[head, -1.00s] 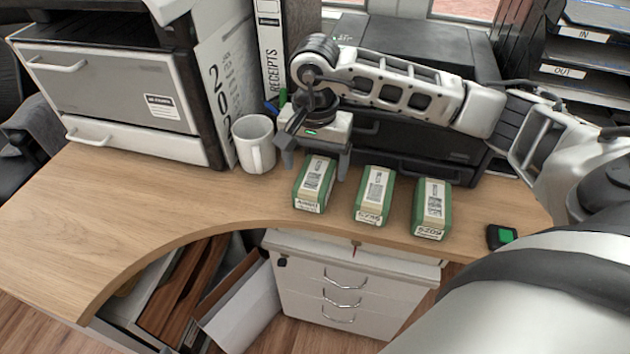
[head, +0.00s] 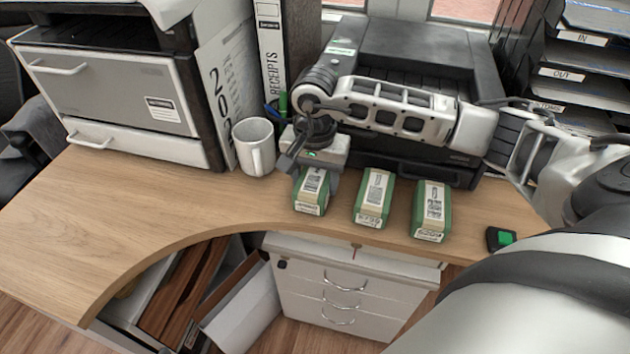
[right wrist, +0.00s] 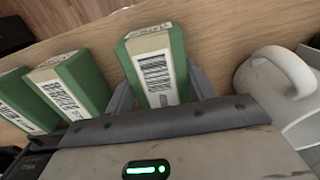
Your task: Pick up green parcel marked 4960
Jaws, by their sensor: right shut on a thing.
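Three green parcels with pale labels stand in a row on the desk. My right gripper (head: 315,178) is lowered over the left parcel (head: 311,194) and shut on it, a finger on each side. The parcel still appears to be at desk level. Its printed number is too blurred to read for sure. In the right wrist view this parcel (right wrist: 158,70) sits between the fingers. The middle parcel (head: 374,199) and the right parcel (head: 432,210) stand apart from it; the right one's number looks like 5209. My left gripper is out of view.
A white mug (head: 254,147) stands close to the left of my right gripper. A black printer (head: 415,50) is behind the parcels, under my right arm. A small black device with a green top (head: 501,238) lies at the right. The desk's left part (head: 130,210) is clear.

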